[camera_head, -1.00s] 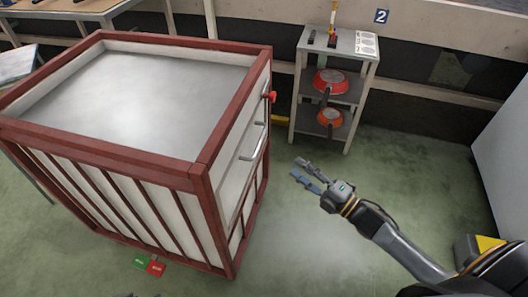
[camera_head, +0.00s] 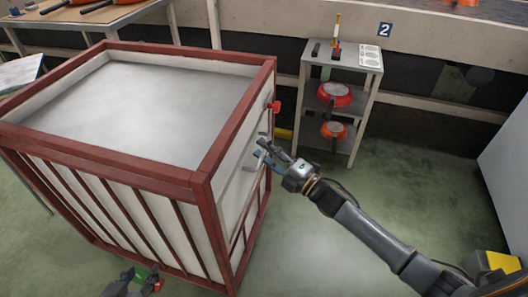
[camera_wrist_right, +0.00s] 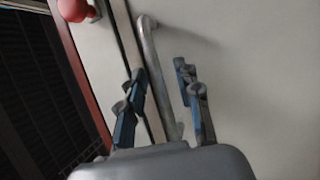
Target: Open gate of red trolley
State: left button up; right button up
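The red trolley (camera_head: 205,166), a red-framed box with pale panels, fills the left of the head view. Its right side is the gate (camera_head: 232,158), upright, with a metal handle (camera_head: 249,167) and a red knob (camera_head: 274,106) near the top corner. In the right wrist view the handle (camera_wrist_right: 158,80) stands between the fingers of my right gripper (camera_wrist_right: 160,98), and the knob (camera_wrist_right: 75,10) is at top left. My right gripper (camera_head: 268,153) is open around the handle. My left gripper (camera_head: 130,283) is low at the trolley's front, its fingers unclear.
A grey shelf (camera_head: 345,60) with red pans (camera_head: 334,94) stands beyond the gate. The green floor (camera_head: 400,190) right of the trolley is clear.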

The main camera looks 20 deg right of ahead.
jog(key=shift+w+a, duration=0.1)
jog(key=shift+w, duration=0.1)
grip_shut()
dwell(0.3)
